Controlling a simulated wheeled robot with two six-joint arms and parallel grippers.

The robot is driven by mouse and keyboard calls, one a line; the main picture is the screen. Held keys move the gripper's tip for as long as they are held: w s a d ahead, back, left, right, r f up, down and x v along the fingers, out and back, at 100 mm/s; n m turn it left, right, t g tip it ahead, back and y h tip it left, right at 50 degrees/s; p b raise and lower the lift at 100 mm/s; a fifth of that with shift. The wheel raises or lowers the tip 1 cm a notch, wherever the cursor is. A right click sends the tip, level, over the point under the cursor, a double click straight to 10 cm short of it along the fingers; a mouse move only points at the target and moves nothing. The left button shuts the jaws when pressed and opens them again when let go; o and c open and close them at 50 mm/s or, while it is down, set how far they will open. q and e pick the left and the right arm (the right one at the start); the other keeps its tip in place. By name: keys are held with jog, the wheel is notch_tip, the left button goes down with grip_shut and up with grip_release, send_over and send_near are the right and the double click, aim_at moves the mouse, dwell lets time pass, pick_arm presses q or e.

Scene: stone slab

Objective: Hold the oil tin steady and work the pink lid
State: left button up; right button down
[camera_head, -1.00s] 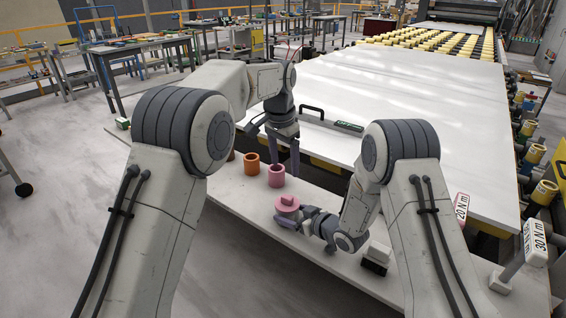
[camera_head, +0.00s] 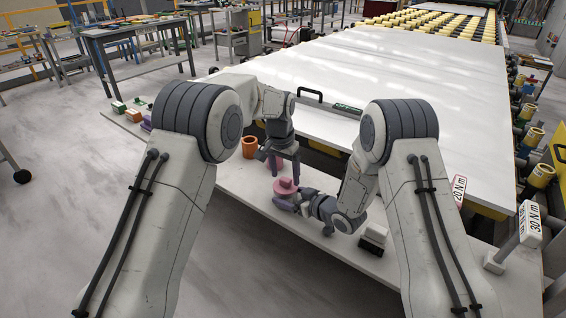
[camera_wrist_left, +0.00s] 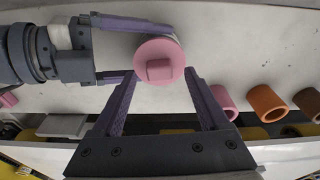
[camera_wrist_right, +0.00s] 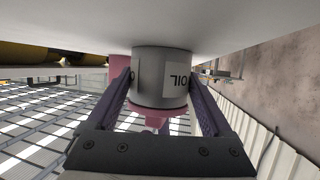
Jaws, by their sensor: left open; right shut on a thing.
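The grey oil tin (camera_wrist_right: 160,70), with a white OIL label, stands on the white ledge; the right wrist view shows it upside down. My right gripper (camera_wrist_right: 160,105) is shut on its sides. The round pink lid (camera_wrist_left: 160,62) with a raised grip sits on top; it also shows in the head view (camera_head: 286,187). My left gripper (camera_head: 286,168) points down over the tin. Its fingers are apart and empty, with the lid between and beyond their tips in the left wrist view (camera_wrist_left: 162,85). I cannot tell how far above the lid they are.
A pink cup (camera_wrist_left: 224,102), an orange cup (camera_wrist_left: 268,102) and a brown cup (camera_wrist_left: 302,102) stand nearby in a row. The large slab (camera_head: 400,70) lies behind. Marked torque posts (camera_head: 528,225) stand at right.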

aim_at(285, 179)
pick_arm(q)
jog(key=shift+f, duration=0.5)
grip_shut()
jog(key=c, duration=1.1)
grip_release()
grip_shut()
jog(key=shift+r, duration=0.1)
jog(key=shift+r, duration=3.95)
